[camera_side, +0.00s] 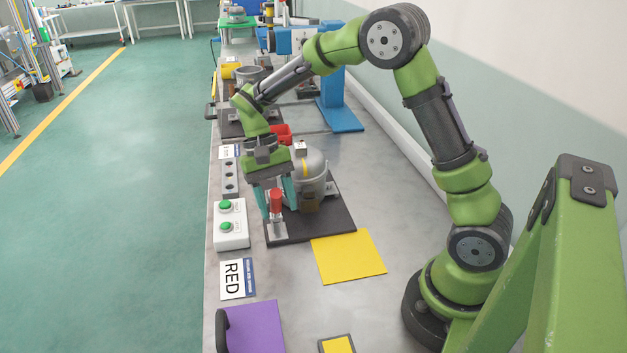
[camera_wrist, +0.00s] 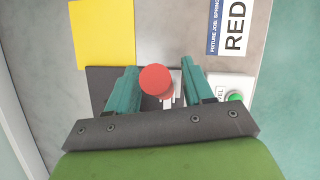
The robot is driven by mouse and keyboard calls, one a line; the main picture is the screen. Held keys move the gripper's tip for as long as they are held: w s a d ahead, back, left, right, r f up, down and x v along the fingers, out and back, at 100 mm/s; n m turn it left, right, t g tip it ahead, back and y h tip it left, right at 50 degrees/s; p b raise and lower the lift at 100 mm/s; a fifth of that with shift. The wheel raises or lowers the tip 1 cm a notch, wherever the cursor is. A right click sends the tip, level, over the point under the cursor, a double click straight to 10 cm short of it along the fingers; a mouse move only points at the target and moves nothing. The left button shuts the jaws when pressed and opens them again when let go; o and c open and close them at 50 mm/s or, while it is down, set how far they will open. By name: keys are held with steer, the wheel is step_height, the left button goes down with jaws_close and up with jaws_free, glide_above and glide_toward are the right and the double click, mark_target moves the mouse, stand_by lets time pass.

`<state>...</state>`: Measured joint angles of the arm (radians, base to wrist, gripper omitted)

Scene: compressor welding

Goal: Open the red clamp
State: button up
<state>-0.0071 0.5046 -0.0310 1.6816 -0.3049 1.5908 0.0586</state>
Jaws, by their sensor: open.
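The red clamp (camera_side: 276,200) stands upright on a metal bracket at the front left of a black base plate (camera_side: 335,226). Its round red top (camera_wrist: 156,80) shows in the wrist view. My gripper (camera_side: 274,206) points down, with its teal fingers open around the red handle, one on each side. In the wrist view my gripper (camera_wrist: 158,70) shows a gap beside the handle, wider on the right. I cannot tell whether either finger touches it. A grey compressor (camera_side: 312,168) sits on the plate behind the clamp, partly hidden by my arm.
A white box with green buttons (camera_side: 231,225) stands left of the clamp.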

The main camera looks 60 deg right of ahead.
steer(key=shift+s+a+f, duration=0.1)
steer(key=shift+s+f, duration=0.15)
steer(key=shift+f, duration=0.4)
jaws_close()
